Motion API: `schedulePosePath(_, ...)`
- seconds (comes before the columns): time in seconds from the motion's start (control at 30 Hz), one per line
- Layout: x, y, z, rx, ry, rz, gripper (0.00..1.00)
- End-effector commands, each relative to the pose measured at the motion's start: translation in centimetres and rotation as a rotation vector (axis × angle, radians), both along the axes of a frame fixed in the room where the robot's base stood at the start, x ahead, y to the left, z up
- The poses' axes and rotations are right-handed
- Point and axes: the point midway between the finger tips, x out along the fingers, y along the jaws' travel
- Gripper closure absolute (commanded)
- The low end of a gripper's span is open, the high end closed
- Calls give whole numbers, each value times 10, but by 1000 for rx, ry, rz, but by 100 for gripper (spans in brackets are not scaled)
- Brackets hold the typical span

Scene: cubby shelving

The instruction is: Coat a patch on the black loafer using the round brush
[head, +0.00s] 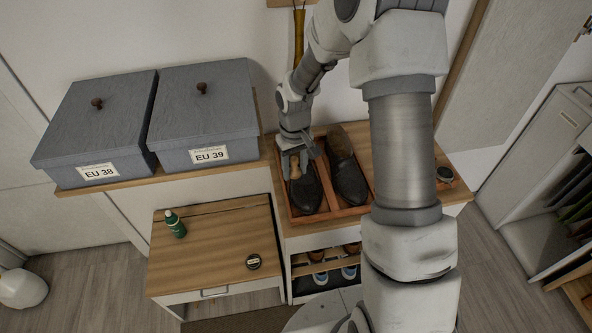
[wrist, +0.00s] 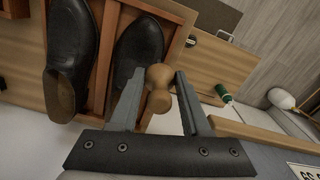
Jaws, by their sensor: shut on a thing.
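Two dark loafers lie side by side in a wooden tray (head: 333,213) on a cabinet. The left black loafer (head: 307,193) is below my gripper (head: 294,165); it also shows in the wrist view (wrist: 140,45). The right loafer (head: 347,176) shows a brown insole. My gripper (wrist: 159,74) points down, shut on the round brush, whose pale wooden knobbed handle (wrist: 159,98) shows between the fingers. The brush's bristles are hidden, so I cannot tell whether they touch the shoe.
Two grey lidded boxes (head: 203,105) stand on the ledge to the left. A green bottle (head: 175,225) and a small round tin (head: 253,262) sit on the lower wooden top. Another small round container (head: 445,175) is right of the tray. More shoes fill the shelf below.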

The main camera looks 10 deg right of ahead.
Motion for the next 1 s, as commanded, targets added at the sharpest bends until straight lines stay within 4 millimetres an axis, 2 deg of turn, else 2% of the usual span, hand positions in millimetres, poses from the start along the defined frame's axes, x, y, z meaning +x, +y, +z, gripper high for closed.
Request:
schedulePosePath(0.43,0,0,0,0,0,0,100)
schedulePosePath(0.7,1,-3,-7,-3,-3,-2,100)
schedulePosePath(1.0,0,-5,-5,0,0,-2,100)
